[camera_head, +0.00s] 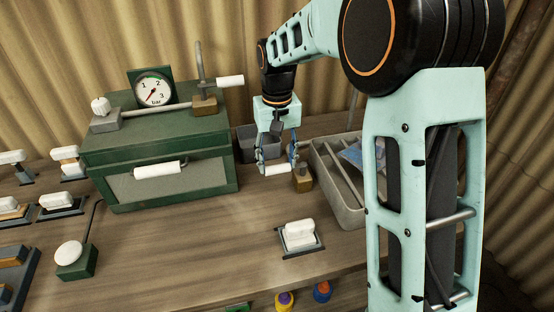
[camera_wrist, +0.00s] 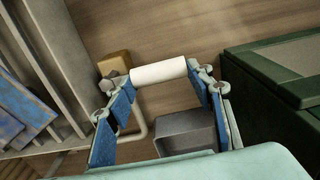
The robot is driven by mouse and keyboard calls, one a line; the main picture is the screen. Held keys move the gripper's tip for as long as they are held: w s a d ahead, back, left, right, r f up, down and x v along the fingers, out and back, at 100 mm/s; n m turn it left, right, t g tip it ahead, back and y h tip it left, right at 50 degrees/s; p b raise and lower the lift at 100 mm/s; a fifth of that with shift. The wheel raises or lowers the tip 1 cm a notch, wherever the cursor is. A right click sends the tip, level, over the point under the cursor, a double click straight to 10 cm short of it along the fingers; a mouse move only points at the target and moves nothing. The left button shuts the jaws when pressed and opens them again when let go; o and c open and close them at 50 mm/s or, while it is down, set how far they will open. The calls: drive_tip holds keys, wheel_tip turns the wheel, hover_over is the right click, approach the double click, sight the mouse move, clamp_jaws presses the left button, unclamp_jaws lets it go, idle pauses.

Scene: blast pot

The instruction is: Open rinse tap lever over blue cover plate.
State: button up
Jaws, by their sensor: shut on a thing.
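The rinse tap lever has a white cylindrical handle (camera_head: 277,169), and it also shows in the wrist view (camera_wrist: 159,72). It lies beside a tan block (camera_head: 303,180), seen in the wrist view (camera_wrist: 114,64) left of the handle. My gripper (camera_head: 278,160) points down at the handle, and its fingertips in the wrist view (camera_wrist: 158,76) close on the handle's two ends. The blue cover plate (camera_head: 352,157) lies in the grey tray right of the tap, partly hidden by my arm; its blue surface shows in the wrist view (camera_wrist: 20,108).
The grey tray (camera_head: 328,180) has raised walls and bars. A dark grey bin (camera_head: 245,145) stands behind my gripper, left of it. The green box (camera_head: 200,180) with a gauge (camera_head: 154,90) is further left.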

drive_tip(key=shift+c, duration=1)
drive_tip(key=shift+s, duration=0.1)
drive_tip(key=shift+s+d+n, duration=0.25)
drive_tip(key=shift+s+n, duration=0.4)
drive_tip(key=shift+n, duration=0.65)
drive_tip(key=shift+s+d+n+p, duration=0.35)
drive_tip(key=shift+s+d+n, duration=0.15)
drive_tip(key=shift+n, duration=0.65)
drive_tip(key=shift+s+d+n+p, duration=0.35)
drive_tip(key=shift+s+d+n, duration=0.15)
drive_tip(key=shift+n, duration=0.7)
drive_tip(key=shift+s+d+n+p, duration=0.35)
drive_tip(key=shift+s+d+n, duration=0.15)
drive_tip(key=shift+n, duration=0.65)
drive_tip(key=o, duration=1.7)
